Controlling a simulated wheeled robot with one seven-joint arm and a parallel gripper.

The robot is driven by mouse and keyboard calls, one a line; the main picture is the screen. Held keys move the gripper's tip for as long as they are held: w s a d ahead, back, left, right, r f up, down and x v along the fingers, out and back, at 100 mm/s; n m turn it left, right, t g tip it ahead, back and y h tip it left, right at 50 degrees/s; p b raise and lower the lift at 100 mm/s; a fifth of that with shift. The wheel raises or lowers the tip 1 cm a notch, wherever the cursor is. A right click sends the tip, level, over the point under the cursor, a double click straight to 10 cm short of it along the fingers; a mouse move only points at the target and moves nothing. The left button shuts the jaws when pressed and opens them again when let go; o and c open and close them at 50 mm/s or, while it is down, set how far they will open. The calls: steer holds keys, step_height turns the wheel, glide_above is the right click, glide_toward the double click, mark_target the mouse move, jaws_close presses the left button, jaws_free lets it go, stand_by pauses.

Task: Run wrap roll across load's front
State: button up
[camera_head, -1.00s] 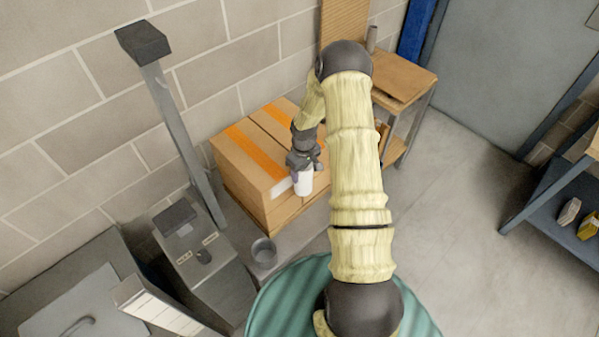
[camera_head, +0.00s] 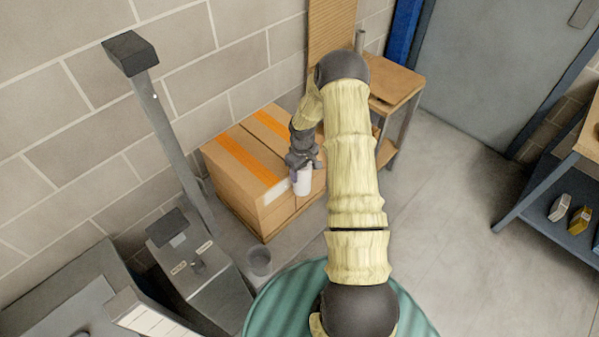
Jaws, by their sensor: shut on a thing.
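The load is a set of cardboard boxes (camera_head: 233,167) with orange tape on top and a pale label at the front edge, standing against the block wall. My gripper (camera_head: 301,168) is shut on a white wrap roll (camera_head: 302,181), held upright at the load's front, near its right part. The roll overlaps the front face in this view. I cannot tell whether it touches the boxes. No stretched film can be made out. My arm hides the load's right end.
A grey machine with a tall post (camera_head: 173,140) stands left of the load. A wooden-topped stand (camera_head: 396,84) is behind right, and a shelf unit (camera_head: 560,200) at far right. Open floor (camera_head: 455,200) lies to the right.

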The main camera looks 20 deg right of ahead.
steer(key=shift+w, duration=0.1)
steer(key=shift+w+d, duration=0.3)
steer(key=shift+d, duration=0.4)
steer(key=shift+w+d, duration=0.25)
steer(key=shift+d, duration=0.45)
steer(key=shift+w+d, duration=0.2)
steer(key=shift+d, duration=0.5)
steer(key=shift+w+d, duration=0.2)
steer(key=shift+d, duration=0.5)
steer(key=shift+w+d+b, duration=0.3)
steer(key=shift+d, duration=0.35)
steer(key=shift+w+d+b, duration=0.25)
steer(key=shift+w+d, duration=0.05)
steer(key=shift+d, duration=0.35)
steer(key=shift+r, duration=0.1)
